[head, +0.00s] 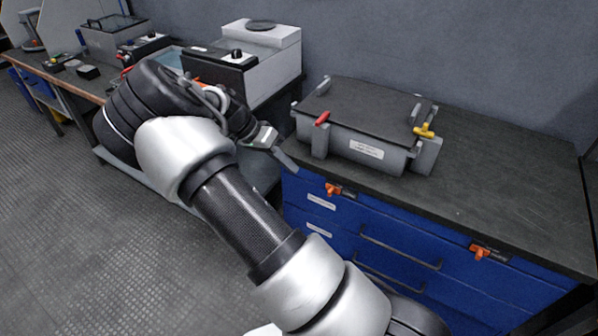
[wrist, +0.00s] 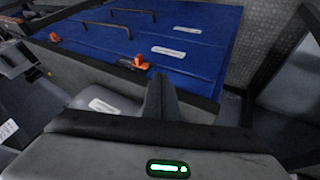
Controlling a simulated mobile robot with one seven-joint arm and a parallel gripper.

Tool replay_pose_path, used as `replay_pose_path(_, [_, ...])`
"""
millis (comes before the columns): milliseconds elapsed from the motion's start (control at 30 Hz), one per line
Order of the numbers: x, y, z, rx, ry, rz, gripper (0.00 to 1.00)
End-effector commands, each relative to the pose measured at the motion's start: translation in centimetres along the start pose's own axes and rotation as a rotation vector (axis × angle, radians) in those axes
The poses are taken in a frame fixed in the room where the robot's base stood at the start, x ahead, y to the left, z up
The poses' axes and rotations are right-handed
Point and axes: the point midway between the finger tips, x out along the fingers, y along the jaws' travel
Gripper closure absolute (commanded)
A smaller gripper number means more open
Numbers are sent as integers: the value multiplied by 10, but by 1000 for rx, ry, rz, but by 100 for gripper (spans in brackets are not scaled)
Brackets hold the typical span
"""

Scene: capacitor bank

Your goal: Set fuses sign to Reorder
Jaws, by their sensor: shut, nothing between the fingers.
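No sign that I can read as the fuses sign shows; the lettering is too small. Two orange pieces on dark mounts sit along the top edge of the blue drawer cabinet: a left one (head: 336,189) and a right one (head: 482,252). In the wrist view, the picture is turned round, and the nearer orange piece (wrist: 136,63) lies just left of my fingertips, the other (wrist: 54,37) farther left. My gripper (head: 291,163) is shut and empty, by the cabinet's left front corner. It also shows in the wrist view (wrist: 160,80). I cannot tell whether it touches anything.
A grey lidded box (head: 355,125) with red and yellow clamps stands on the dark worktop (head: 500,190). The blue drawers (head: 380,240) have black handles and white labels. A grey device (head: 245,65) stands on the bench at left. The worktop's right side is clear.

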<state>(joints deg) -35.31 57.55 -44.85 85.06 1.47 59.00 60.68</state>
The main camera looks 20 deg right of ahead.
Motion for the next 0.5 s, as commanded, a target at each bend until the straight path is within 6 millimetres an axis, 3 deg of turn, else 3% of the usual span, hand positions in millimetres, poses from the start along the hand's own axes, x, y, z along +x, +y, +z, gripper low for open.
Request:
replay_pose_path(400, [90,0,2,2,-2,4,100])
replay_pose_path(500, [94,17,1,2,-2,0,100])
